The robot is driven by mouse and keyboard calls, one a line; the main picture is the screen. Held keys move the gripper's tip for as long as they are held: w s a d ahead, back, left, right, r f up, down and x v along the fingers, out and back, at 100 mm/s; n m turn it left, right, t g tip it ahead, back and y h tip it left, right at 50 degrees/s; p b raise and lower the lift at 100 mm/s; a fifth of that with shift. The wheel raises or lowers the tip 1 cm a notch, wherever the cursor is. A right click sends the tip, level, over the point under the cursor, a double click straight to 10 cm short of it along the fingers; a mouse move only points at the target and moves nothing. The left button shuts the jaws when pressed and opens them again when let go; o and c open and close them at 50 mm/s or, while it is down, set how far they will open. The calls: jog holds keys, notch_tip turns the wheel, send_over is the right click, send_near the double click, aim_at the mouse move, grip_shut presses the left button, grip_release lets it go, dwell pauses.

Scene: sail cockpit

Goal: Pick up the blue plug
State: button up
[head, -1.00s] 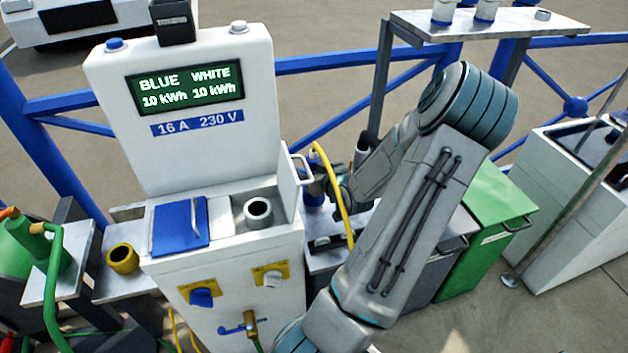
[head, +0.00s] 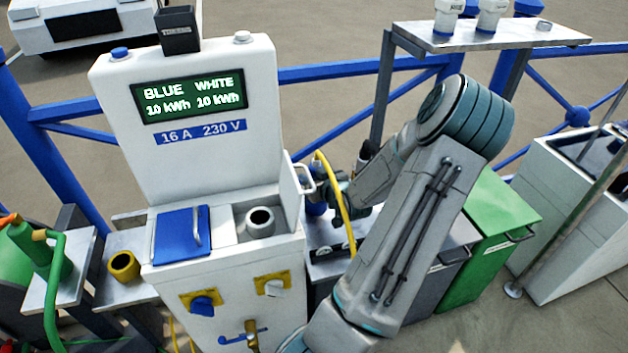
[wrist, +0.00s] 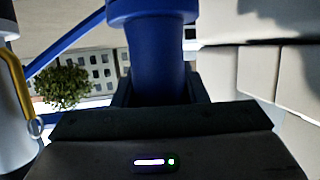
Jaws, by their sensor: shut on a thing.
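The blue plug (wrist: 158,50) fills the top middle of the wrist view, a thick blue cylinder with a wider collar on top. My gripper (wrist: 160,92) is shut around its lower part, with dark jaws on both sides. In the head view my gripper (head: 333,188) is just right of the white power pedestal (head: 185,100), beside its handle. A small part of the blue plug (head: 315,208) shows below the gripper there. The rest is hidden by the gripper and the yellow cable.
The yellow cable (head: 345,210) curves close by my gripper. The pedestal handle (head: 303,178) sticks out beside it. A blue railing (head: 350,68) runs behind. A green bin (head: 495,215) stands right, and a metal shelf (head: 485,38) is above.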

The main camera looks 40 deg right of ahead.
notch_tip(320, 180, up, 21)
jog(key=p, duration=0.8)
jog(key=shift+f, duration=0.1)
dwell(1.4)
